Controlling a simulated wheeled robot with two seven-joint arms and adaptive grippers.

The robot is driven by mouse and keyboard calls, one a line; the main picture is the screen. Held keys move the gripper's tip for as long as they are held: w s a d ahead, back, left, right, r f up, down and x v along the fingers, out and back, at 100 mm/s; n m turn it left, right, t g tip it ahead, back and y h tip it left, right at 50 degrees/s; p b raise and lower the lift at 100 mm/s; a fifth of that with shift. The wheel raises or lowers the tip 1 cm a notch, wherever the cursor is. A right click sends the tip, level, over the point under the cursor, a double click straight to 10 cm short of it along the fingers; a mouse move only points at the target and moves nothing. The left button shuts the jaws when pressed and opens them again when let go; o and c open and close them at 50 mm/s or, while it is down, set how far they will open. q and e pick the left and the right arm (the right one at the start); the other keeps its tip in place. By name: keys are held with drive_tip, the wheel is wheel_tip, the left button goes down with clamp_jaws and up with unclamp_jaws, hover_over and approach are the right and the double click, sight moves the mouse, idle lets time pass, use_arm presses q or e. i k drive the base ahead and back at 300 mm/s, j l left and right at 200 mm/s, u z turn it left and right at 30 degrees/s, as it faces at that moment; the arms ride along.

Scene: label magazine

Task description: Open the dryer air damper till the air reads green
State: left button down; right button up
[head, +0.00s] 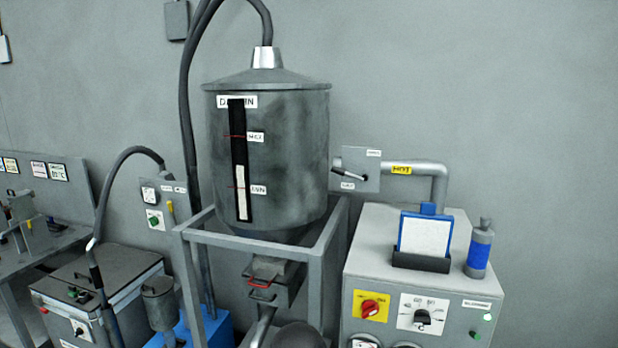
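The dryer (393,270) is a grey cabinet at the lower right, with a red knob on a yellow plate (370,307) and a black dial on a white plate (422,313) on its front. A grey box (361,170) with a dark lever (349,175) and small labels sits beside the hopper, where the hot pipe meets it; it looks like the air damper. The lever lies nearly level, its left end slightly higher. A white gauge (364,343) is cut off at the bottom edge, so its reading is hidden. A small green light (487,317) shows on the dryer front. Neither gripper is in view.
The tall grey hopper (290,160) stands in a metal frame (325,240) left of the dryer. A blue-backed card holder (424,238) and a blue-banded bottle (480,249) stand on the dryer top. A pipe marked HOT (400,169) runs behind. A hose machine (105,285) stands left.

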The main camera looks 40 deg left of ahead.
sight(335, 169)
drive_tip(key=u, duration=1)
